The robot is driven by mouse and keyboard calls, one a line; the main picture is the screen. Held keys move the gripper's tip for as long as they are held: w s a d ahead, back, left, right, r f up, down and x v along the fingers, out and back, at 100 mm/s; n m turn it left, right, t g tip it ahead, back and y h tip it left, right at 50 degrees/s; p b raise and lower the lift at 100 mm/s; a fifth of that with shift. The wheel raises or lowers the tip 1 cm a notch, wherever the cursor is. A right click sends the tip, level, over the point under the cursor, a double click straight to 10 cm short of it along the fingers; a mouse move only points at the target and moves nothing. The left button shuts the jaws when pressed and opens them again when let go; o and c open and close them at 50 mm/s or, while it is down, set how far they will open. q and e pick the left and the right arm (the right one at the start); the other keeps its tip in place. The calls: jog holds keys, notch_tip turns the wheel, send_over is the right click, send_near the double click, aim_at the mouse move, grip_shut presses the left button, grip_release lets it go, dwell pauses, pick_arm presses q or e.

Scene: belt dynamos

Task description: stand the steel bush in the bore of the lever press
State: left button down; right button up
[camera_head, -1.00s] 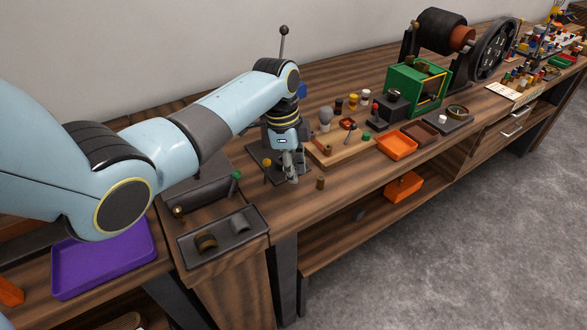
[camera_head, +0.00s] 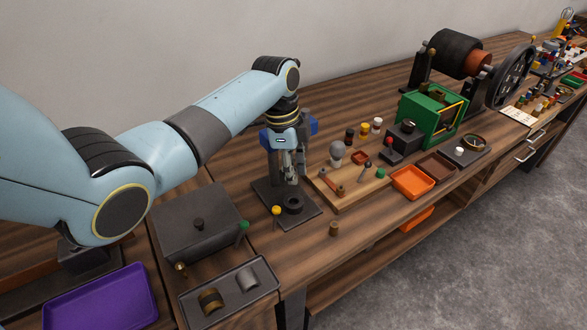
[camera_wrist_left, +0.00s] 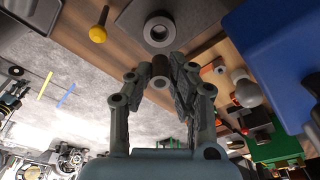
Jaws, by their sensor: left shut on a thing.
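The lever press shows in the head view as a dark base plate (camera_head: 268,192) carrying a dark ring with the bore (camera_head: 293,205). The ring also shows in the left wrist view (camera_wrist_left: 159,28), its hole free. My left gripper (camera_head: 291,170) points down over the plate, partly hiding the press. In the wrist view its fingers (camera_wrist_left: 157,76) are shut on a small dark hollow cylinder, the steel bush (camera_wrist_left: 160,70). The bush is apart from the ring in that view; its height above it is hard to tell. My right gripper is out of view.
A yellow-topped pin (camera_head: 277,210) stands beside the plate. A small brown cylinder (camera_head: 333,229) stands near the front edge. A wooden board (camera_head: 350,193) with small parts lies right of the press. A dark tray (camera_head: 228,292) holds two pieces; a purple tray (camera_head: 100,303) is at left.

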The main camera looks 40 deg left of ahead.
pick_arm(q)
jog(key=shift+f+b, duration=0.4)
jog(key=shift+f, duration=0.3)
notch_tip(320, 180, down, 3)
jog(key=shift+r+b, duration=0.2)
jog(key=shift+b, duration=0.65)
jog(key=shift+f+b, duration=0.35)
jog(key=shift+f, duration=0.25)
jog(key=shift+d+f, duration=0.1)
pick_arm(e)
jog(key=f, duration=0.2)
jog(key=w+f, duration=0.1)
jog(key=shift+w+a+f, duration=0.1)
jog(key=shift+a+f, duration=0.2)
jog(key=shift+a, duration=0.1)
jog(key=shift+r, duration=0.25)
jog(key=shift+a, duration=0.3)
pick_arm(q)
jog(key=shift+p, duration=0.5)
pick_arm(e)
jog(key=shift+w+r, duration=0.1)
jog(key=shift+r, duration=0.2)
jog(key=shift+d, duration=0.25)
